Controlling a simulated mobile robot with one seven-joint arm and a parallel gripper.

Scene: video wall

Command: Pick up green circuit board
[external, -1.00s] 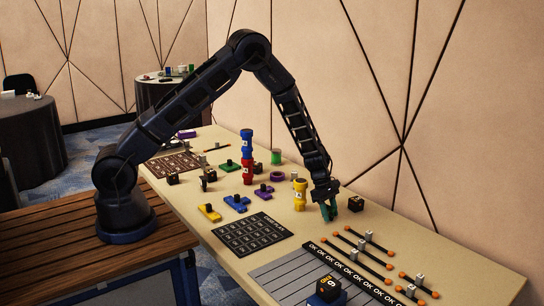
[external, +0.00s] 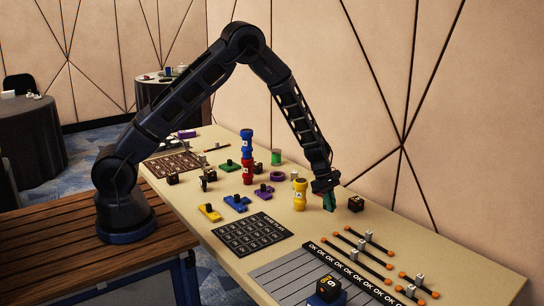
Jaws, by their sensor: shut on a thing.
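My gripper (external: 327,194) points down at the right side of the long table, just right of a yellow cylinder. It is shut on a small dark green piece (external: 329,203), which looks like the green circuit board. The fingers and the piece blend together, so its outline and any gap to the table are hard to tell. A flat green piece with a black knob (external: 229,166) lies farther back on the table, clear of my gripper.
The yellow cylinder (external: 299,194) stands close left of my gripper and a black cube (external: 356,204) close right. A red and blue stack (external: 247,157) stands farther back. Blue (external: 236,203), yellow (external: 209,212) and purple (external: 264,191) pieces lie left. Black rods (external: 350,258) lie in front.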

